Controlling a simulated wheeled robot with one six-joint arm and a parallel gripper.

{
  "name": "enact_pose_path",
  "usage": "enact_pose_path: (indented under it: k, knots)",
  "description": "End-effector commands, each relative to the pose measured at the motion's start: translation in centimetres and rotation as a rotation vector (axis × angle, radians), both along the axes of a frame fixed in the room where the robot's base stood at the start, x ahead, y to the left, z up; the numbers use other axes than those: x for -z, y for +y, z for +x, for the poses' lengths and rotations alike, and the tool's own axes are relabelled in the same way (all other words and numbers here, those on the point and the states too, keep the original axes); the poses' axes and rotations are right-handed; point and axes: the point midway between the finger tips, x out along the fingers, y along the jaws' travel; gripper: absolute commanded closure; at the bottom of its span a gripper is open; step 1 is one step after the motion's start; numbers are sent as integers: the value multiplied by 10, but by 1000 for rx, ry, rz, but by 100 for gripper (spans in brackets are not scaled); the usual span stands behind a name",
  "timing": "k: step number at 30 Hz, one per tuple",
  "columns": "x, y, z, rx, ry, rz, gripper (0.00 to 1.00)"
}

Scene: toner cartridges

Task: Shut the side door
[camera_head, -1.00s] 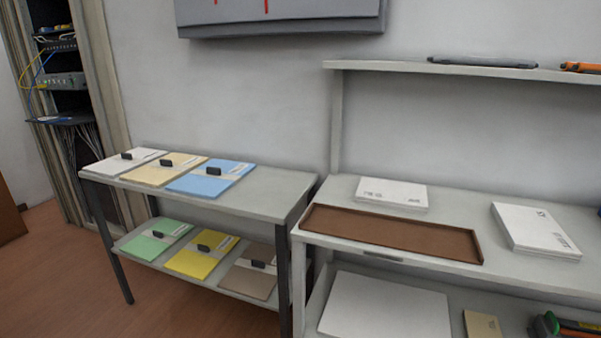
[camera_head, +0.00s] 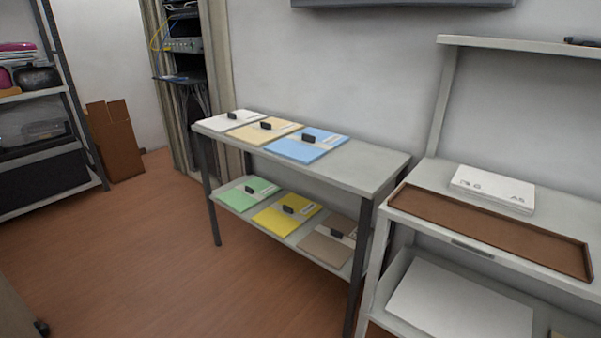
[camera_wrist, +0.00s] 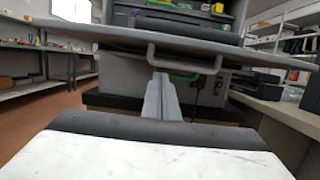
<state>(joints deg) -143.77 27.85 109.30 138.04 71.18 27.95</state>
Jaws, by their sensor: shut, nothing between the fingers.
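In the wrist view my gripper (camera_wrist: 160,84) shows as narrow grey fingers together, with nothing between them. Beyond the fingers, a thin, flat grey panel (camera_wrist: 100,34) with a pale bracket-like handle (camera_wrist: 186,70) spans the picture almost edge-on. I cannot tell for sure whether this panel is the side door. A dark grey machine body with green parts shows behind and below it. I cannot tell whether the fingers touch the panel or the handle. The head view shows neither the gripper nor a side door that I can make out.
In the head view a grey two-level table (camera_head: 365,165) holds several coloured folders. A shelf unit to its right bears a brown tray (camera_head: 490,235) and a white paper pack (camera_head: 492,186). A cardboard box (camera_head: 113,142) stands at the back left. The wooden floor (camera_head: 140,260) is clear at left.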

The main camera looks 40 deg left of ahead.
Motion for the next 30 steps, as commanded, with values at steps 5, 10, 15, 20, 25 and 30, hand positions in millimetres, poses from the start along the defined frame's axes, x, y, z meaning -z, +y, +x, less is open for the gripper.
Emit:
enact_pose_path:
  k: [5,10,15,20,25,30]
  knots:
    - [-27,0,2,0,2,2,100]
    - [-37,0,2,0,1,1,100]
    - [-39,0,2,0,0,0,100]
    - [-39,0,2,0,0,0,100]
    - [-40,2,3,0,-3,0,100]
    - [-48,9,4,0,-22,4,100]
